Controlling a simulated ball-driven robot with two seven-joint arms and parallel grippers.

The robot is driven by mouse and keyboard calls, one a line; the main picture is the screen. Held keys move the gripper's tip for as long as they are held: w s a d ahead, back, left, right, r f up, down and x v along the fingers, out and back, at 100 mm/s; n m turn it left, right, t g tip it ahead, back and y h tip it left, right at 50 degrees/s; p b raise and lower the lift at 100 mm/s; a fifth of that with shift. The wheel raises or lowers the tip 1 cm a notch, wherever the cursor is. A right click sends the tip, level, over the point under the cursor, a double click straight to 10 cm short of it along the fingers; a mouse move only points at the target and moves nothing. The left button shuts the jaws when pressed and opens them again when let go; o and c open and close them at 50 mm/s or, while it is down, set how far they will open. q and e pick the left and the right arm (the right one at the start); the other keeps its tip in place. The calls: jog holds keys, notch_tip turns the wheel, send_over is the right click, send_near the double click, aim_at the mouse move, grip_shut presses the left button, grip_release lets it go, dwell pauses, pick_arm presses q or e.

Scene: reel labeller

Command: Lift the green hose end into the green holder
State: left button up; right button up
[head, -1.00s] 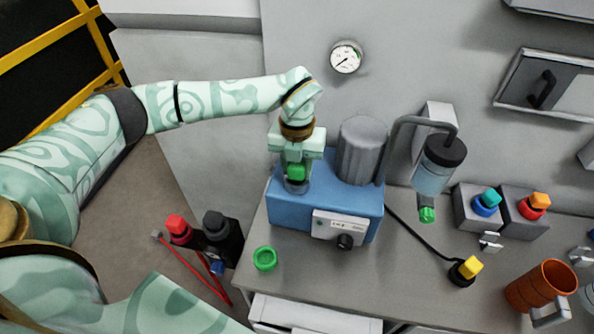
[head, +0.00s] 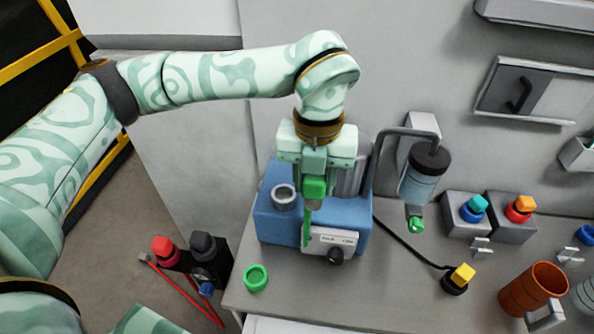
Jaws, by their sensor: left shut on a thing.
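My left gripper (head: 314,172) points down, shut on the green hose end (head: 314,188). A thin green length hangs straight below the hose end, in front of the blue machine (head: 275,222). The hose end is raised above the machine, to the right of the grey ring socket (head: 284,192), which looks empty. A green ring (head: 255,277), which looks like the green holder, lies at the front left of the bench, below and left of the gripper. Another green piece (head: 416,224) sits under the hanging blue cylinder. My right gripper is not in view.
The machine has a white panel with a black knob (head: 336,256). A bent pipe holds the blue cylinder (head: 417,180) at its right. A yellow-topped plug (head: 462,274) and an orange mug (head: 530,290) stand further right. The bench between ring and plug is mostly clear.

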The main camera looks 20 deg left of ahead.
pick_arm(q)
jog(key=shift+s+d+r, duration=0.45)
jog(key=shift+d+r, duration=0.1)
jog(key=shift+d, duration=0.15)
jog(key=shift+s+r, duration=0.1)
jog(key=shift+r, duration=0.2)
jog(key=shift+r+p, duration=2)
jog(key=shift+r, duration=1.1)
